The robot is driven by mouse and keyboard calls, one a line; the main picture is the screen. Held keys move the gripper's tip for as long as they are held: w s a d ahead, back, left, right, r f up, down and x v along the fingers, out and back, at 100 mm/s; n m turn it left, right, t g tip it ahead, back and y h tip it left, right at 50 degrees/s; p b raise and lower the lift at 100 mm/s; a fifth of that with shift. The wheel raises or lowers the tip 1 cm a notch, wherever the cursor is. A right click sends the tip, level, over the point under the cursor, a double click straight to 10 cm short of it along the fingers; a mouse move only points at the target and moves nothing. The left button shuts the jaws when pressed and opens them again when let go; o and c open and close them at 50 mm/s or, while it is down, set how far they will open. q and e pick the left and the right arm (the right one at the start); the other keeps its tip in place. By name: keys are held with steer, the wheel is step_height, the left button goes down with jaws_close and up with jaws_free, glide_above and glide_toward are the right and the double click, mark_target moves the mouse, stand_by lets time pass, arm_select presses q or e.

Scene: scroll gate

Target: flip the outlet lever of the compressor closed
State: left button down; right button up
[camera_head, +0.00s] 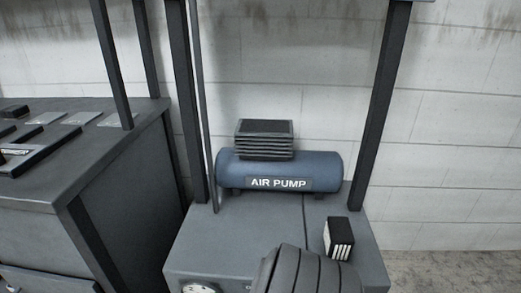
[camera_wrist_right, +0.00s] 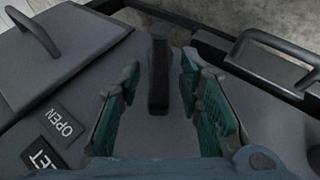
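The air pump compressor (camera_head: 280,170) is a blue tank with a black finned block on top, on a grey cabinet in the head view. In the right wrist view a dark upright lever (camera_wrist_right: 158,88) stands between the fingers of my right gripper (camera_wrist_right: 160,68). The gripper is open, with teal pads on both sides of the lever and a visible gap on each side. A black label reading "OPEN" (camera_wrist_right: 62,127) and a partly cut-off label ending in "LET" (camera_wrist_right: 42,160) lie to the left. My left gripper is not in view.
Two dark bar handles, one at left (camera_wrist_right: 35,32) and one at right (camera_wrist_right: 268,40), flank the right gripper. In the head view, dark posts (camera_head: 385,100) rise beside the compressor, a small black-and-white box (camera_head: 339,236) sits in front, and a grey bench (camera_head: 120,150) stands left.

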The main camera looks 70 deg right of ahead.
steer(key=shift+w+a+r, duration=0.3)
steer(key=shift+w+r, duration=0.1)
steer(key=v, duration=1)
steer(key=shift+a+r, duration=0.2)
steer(key=shift+r, duration=0.2)
